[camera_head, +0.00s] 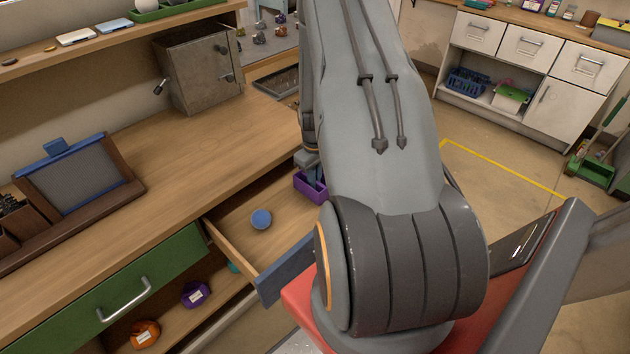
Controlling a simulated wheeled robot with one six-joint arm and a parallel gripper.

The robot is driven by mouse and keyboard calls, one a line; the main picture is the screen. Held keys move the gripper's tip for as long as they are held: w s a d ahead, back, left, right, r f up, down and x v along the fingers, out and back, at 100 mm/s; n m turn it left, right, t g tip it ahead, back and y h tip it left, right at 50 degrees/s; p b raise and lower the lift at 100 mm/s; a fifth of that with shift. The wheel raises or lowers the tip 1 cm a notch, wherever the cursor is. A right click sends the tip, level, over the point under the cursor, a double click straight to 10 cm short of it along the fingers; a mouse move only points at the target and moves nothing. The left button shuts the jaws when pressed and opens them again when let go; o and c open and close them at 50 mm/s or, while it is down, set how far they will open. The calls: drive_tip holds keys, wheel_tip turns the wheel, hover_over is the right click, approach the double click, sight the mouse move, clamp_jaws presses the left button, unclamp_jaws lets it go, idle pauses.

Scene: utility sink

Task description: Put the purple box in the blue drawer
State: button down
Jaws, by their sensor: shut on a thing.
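The purple box (307,188) is a small open-topped box, partly hidden behind my arm. My gripper (309,168) is shut on it, pointing down, with its fingertips mostly hidden. The blue drawer (284,276) is pulled out from the wooden counter, with a blue front and a wooden inside. The purple box shows at the far right side of the drawer. I cannot tell whether it touches the drawer bottom or hangs above it. A blue ball (261,219) lies in the drawer.
A green drawer (130,290) is shut to the left. Below, a shelf holds a purple item (195,293) and an orange item (145,333). A metal cabinet (199,72) and a framed board (80,180) stand on the counter. My arm hides the drawer's right part.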

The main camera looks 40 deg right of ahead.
drive_tip(key=shift+f, duration=0.2)
drive_tip(key=shift+f, duration=0.1)
drive_tip(key=c, duration=1.8)
unclamp_jaws()
drive_tip(key=shift+c, duration=0.2)
